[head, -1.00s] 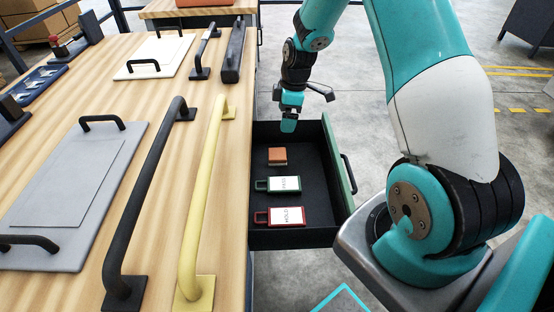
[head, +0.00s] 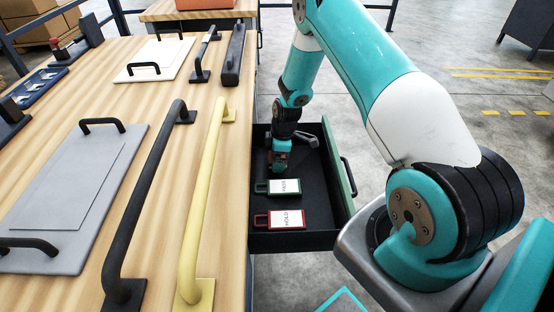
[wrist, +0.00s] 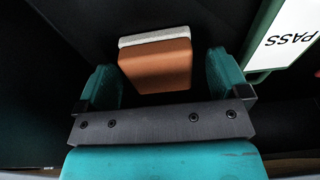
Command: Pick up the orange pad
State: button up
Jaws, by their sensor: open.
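The orange pad (wrist: 157,66) is a small block with a pale grey layer along one side. In the wrist view it lies on the dark drawer floor, between and slightly beyond the two teal fingers of my gripper (wrist: 164,80). The fingers are apart, with a gap on each side of the pad. In the head view my gripper (head: 280,165) points down inside the open drawer (head: 325,190) and hides most of the pad.
A green PASS tag (head: 284,187) and a red HOLD tag (head: 286,219) lie in the drawer nearer the camera. The PASS tag is also beside my gripper in the wrist view (wrist: 285,38). The wooden worktop (head: 160,80) with a yellow handle (head: 205,190) borders the drawer's left side.

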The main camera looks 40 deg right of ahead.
jog(key=shift+f, duration=0.2)
jog(key=c, duration=1)
jog(key=shift+r, duration=0.15)
notch_tip(320, 180, up, 20)
jog(key=shift+f+p, duration=0.1)
jog(key=shift+p, duration=0.2)
